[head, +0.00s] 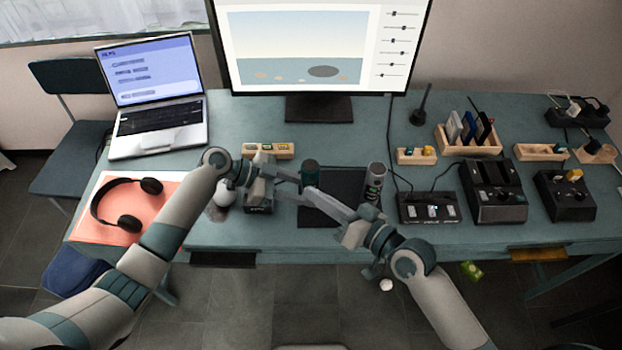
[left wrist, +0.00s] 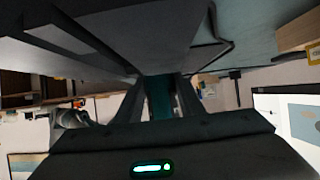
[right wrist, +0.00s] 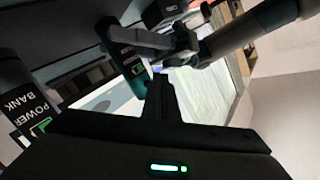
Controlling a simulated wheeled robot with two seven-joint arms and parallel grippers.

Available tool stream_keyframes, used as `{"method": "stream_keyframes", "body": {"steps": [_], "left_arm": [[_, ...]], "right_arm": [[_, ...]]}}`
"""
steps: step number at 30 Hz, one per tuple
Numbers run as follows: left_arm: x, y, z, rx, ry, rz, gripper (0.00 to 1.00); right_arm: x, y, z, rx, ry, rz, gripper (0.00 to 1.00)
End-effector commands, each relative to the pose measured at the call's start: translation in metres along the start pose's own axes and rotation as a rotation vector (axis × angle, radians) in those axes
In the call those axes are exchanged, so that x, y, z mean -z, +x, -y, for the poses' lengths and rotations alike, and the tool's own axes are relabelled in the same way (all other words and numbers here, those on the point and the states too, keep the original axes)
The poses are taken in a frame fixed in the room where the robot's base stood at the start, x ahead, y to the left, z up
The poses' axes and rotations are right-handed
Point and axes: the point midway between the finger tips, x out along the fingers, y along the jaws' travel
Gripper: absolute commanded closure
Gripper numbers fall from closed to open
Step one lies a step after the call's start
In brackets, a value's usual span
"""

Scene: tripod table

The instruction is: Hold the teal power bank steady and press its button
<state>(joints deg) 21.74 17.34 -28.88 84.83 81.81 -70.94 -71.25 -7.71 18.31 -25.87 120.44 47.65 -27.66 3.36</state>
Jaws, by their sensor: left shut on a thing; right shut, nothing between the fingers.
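In the left wrist view the teal power bank (left wrist: 159,97) shows between the two fingers. My right gripper (head: 308,191) is shut and empty, its tips close in front of the power bank. In the right wrist view the power bank (right wrist: 126,62) stands just beyond the shut fingertips (right wrist: 159,82). I cannot tell whether the tips touch it, and I cannot make out the button clearly.
A grey cylinder (head: 375,183) stands right of the mat; the right wrist view shows its POWER BANK label (right wrist: 27,103). A dark box (head: 258,197) sits by my left gripper. A wooden tray (head: 269,151) lies behind. Headphones (head: 127,222) lie left, chargers (head: 494,193) right.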

Motion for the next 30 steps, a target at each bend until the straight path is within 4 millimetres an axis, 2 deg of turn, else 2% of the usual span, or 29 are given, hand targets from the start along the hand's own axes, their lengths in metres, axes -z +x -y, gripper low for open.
{"method": "stream_keyframes", "body": {"steps": [30], "left_arm": [[0.0000, 0.0000, 0.0000, 0.000, 0.000, 0.000, 0.78]], "right_arm": [[0.0050, 0.0066, -0.0046, 0.000, 0.000, 0.000, 1.00]]}}
